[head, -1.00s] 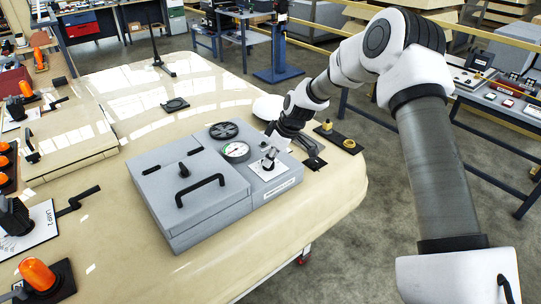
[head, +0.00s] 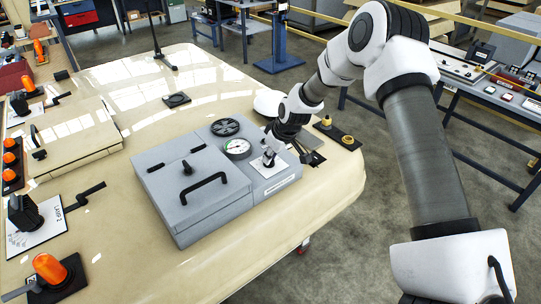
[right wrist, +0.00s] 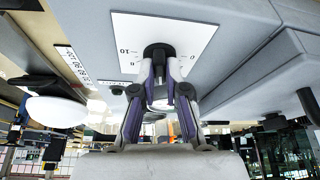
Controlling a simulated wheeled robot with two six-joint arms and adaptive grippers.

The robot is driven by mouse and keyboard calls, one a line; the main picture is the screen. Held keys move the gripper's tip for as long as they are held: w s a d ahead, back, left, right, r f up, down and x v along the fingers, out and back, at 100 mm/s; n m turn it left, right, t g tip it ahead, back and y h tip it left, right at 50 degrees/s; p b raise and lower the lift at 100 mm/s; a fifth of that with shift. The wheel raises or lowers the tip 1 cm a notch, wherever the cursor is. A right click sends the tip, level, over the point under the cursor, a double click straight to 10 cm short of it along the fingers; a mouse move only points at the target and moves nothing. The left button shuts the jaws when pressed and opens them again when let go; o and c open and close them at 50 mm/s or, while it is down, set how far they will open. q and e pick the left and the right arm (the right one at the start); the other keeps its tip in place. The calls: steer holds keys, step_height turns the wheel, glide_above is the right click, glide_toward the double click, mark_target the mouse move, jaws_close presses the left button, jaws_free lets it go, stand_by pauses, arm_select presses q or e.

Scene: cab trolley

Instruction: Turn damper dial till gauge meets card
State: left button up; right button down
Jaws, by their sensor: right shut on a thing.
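The grey box (head: 222,206) on the cream bench carries a round gauge (head: 238,147) with a white face and green and red marks; its needle is too small to read. Beside it is a white scale plate (head: 257,169) with the damper dial, largely hidden by my right gripper (head: 270,157) in the head view. In the right wrist view, my right gripper (right wrist: 160,92) is shut on the black dial knob (right wrist: 158,50), in front of the numbered plate (right wrist: 190,30). I cannot make out the card. My left gripper is not in view.
A black handwheel (head: 225,127) sits behind the gauge. A black handle (head: 204,187) and small lever (head: 187,167) stand on the box lid. A black plate with yellow knobs (head: 326,122) lies right of my gripper.

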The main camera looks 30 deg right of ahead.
steer(key=c, duration=1.3)
jaws_free()
steer(key=shift+s+f, duration=0.15)
steer(key=shift+f, duration=0.05)
steer(key=shift+c, duration=0.2)
steer(key=shift+o, duration=0.7)
steer(key=shift+r, duration=0.15)
steer(key=v, duration=1.1)
steer(key=shift+r, duration=0.35)
